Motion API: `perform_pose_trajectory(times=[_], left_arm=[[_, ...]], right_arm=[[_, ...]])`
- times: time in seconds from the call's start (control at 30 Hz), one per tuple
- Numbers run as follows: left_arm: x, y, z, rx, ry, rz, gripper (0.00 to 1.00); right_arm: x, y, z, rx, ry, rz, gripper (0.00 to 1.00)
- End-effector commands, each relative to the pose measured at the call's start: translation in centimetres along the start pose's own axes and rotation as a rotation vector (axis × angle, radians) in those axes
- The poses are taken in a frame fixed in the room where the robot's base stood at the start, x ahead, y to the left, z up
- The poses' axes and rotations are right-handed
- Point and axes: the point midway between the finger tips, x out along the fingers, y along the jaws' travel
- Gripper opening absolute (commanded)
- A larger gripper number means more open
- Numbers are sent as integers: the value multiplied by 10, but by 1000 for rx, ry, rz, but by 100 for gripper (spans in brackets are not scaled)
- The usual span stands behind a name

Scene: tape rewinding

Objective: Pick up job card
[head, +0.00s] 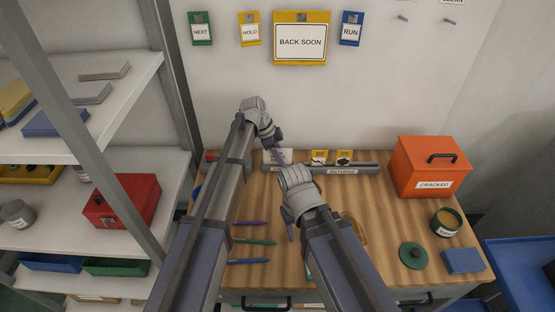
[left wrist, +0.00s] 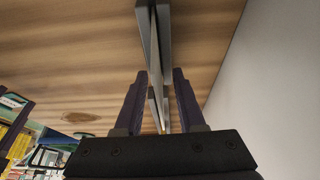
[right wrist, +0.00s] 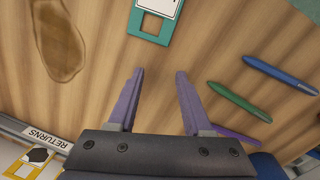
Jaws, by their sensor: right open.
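A teal card (right wrist: 148,26) with a white label and a square cutout lies on the bench, cut off by the top edge of the right wrist view; its wording is not readable. My right gripper (right wrist: 159,72) is open and empty above the bench, apart from this card. In the head view my right arm hides most of the card. My left gripper (head: 277,151) is at the left part of the returns rail (head: 360,170), by a whitish card (head: 285,156). In the left wrist view its fingers (left wrist: 159,76) stand apart on either side of thin grey upright plates, with gaps visible.
Two yellow cards (head: 319,156) stand in the rail. A green pen (right wrist: 240,101), a blue pen (right wrist: 280,75) and a purple pen (right wrist: 237,135) lie on the bench. An orange box (head: 432,166), an open tin (head: 446,222) and a blue block (head: 463,261) stand at the right.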

Motion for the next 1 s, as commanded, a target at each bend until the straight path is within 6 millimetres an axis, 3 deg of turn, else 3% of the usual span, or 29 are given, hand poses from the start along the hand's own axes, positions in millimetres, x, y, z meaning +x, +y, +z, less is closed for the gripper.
perform_pose_trajectory(times=[0.23, 0.6, 1.0], left_arm=[[3, 0, 1, 0, 0, 0, 39], [2, 0, 1, 0, 0, 0, 0], [2, 0, 1, 1, 0, 0, 0]], right_arm=[[3, 0, 0, 0, 0, 0, 50], [2, 0, 0, 0, 0, 0, 50], [2, 0, 0, 0, 0, 0, 50]])
